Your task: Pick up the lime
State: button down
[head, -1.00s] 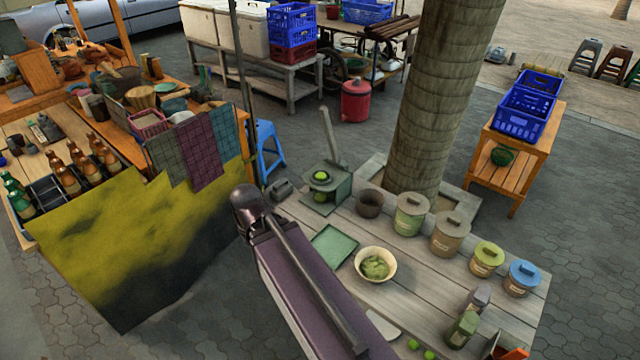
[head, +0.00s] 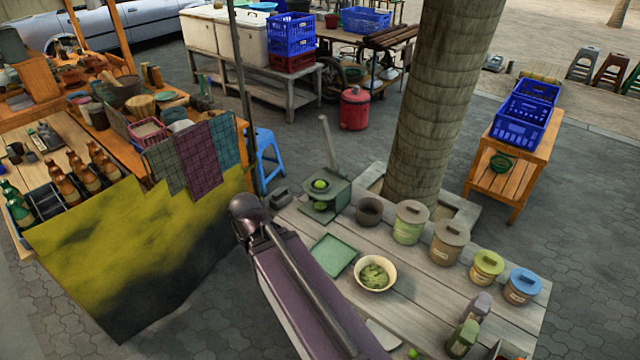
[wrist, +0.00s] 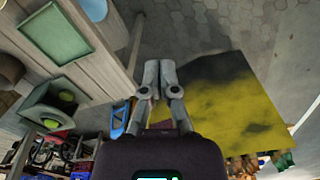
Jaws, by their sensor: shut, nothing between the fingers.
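A green lime (head: 320,184) sits on top of the green press-like stand with a raised lever (head: 341,192) on the grey plank table. Another round green thing (head: 320,206) shows lower in the stand. One more lime (head: 413,353) lies at the bottom edge of the head view. In the wrist view a lime (wrist: 67,96) shows at the left on the stand (wrist: 45,117). My gripper (wrist: 160,66) is shut and empty, its fingertips together, over the paving and apart from the table and limes. It cannot be made out in the head view.
The table also holds a green tray (head: 332,256), a bowl of green stuff (head: 375,273), a dark pot (head: 370,211) and several lidded jars (head: 410,222). A thick trunk (head: 432,110) rises behind. A stall with a yellow-black cloth (head: 140,255) stands left.

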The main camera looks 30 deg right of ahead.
dwell(0.4)
jog(key=c, duration=0.9)
grip_release()
jog(key=shift+d+f, duration=0.1)
jog(key=o, duration=0.3)
jog(key=shift+w+d+f, duration=0.15)
jog(key=shift+w, duration=0.1)
jog(key=o, duration=0.6)
jog(key=shift+w+d+f+m+t+h+b, duration=0.15)
jog(key=shift+w+d+f+m+h+b, duration=0.1)
jog(key=shift+w+d+f+m+b, duration=0.25)
jog(key=shift+w+d+f+m+t+h+b, duration=0.15)
jog(key=shift+w+d+f+m+h+b, duration=0.1)
jog(key=shift+w+d+b, duration=0.35)
jog(key=w+d+f+m+t+h+b, duration=0.2)
jog(key=w+d+m+h+b, duration=0.3)
jog(key=w+d, duration=0.5)
jog(key=w+d+f+m+t+h+b, duration=0.2)
jog(key=w+d+m+h+b, duration=0.4)
jog(key=w+d+b, duration=0.4)
jog(key=d+t, duration=0.1)
jog(key=d, duration=0.2)
jog(key=shift+w+d+t, duration=0.3)
jog(key=shift+t, duration=0.1)
